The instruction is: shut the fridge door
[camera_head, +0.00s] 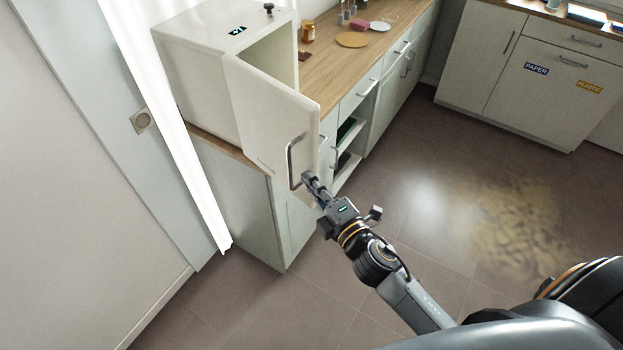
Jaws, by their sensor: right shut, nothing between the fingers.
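The small white fridge (195,65) stands on the left end of the wooden counter. Its door (265,110) is partly open and swung out over the counter's front edge. A grey bar handle (291,162) is on the door's outer face, near its free edge. My right gripper (308,178) is shut with nothing in it, at the lower end of the handle by the door's free edge. I cannot tell whether it touches the door. The fridge's inside is mostly hidden behind the door. My left gripper is out of view.
The counter (335,65) carries a jar (308,31), a round board (352,40) and small items beyond the fridge. An open shelf (347,130) is below it. Cabinets (545,80) stand at the back right. The brown floor (430,190) is clear.

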